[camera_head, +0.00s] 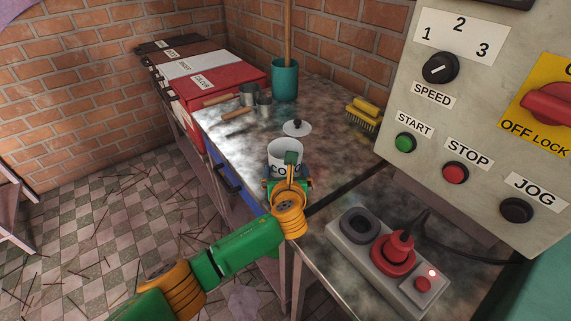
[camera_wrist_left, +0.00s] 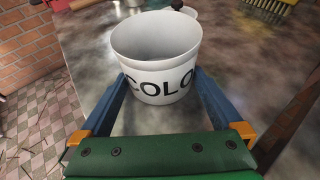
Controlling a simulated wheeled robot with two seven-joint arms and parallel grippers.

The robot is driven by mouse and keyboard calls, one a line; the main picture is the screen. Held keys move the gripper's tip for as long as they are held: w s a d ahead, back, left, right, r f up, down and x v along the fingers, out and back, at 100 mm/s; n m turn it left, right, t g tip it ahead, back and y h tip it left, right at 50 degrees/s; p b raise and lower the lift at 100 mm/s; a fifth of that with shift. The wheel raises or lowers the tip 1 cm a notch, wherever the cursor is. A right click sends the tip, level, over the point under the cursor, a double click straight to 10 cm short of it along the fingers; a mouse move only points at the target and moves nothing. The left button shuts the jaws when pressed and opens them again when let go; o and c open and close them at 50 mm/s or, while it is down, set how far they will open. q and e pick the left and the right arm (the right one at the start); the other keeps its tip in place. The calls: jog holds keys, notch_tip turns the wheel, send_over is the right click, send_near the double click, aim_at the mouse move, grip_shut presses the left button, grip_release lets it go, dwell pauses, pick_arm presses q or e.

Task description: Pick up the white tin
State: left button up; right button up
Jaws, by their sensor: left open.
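The white tin (camera_head: 284,151) stands upright on the bench, with dark lettering on its side. Its lid with a dark knob (camera_head: 297,128) lies just behind it. In the left wrist view the open-topped tin (camera_wrist_left: 156,62) shows the letters "COLO". My left gripper (camera_head: 287,180) is at the near side of the tin, partly covering it in the head view. In the left wrist view the two blue fingers of my left gripper (camera_wrist_left: 160,100) are open, one on each side of the tin's lower part. I cannot tell whether they touch it. My right gripper is not in view.
The bench (camera_head: 330,120) holds small metal cups (camera_head: 250,95), a teal container (camera_head: 285,80) and a yellow brush (camera_head: 362,113). A red box (camera_head: 220,85) stands left. A control panel (camera_head: 480,110) and a switch box (camera_head: 385,262) are right.

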pick_arm(q)
jog(key=shift+s, duration=0.1)
jog(key=shift+c, duration=0.4)
jog(key=c, duration=1.2)
jog(key=shift+o, duration=0.2)
jog(key=shift+r, duration=0.1)
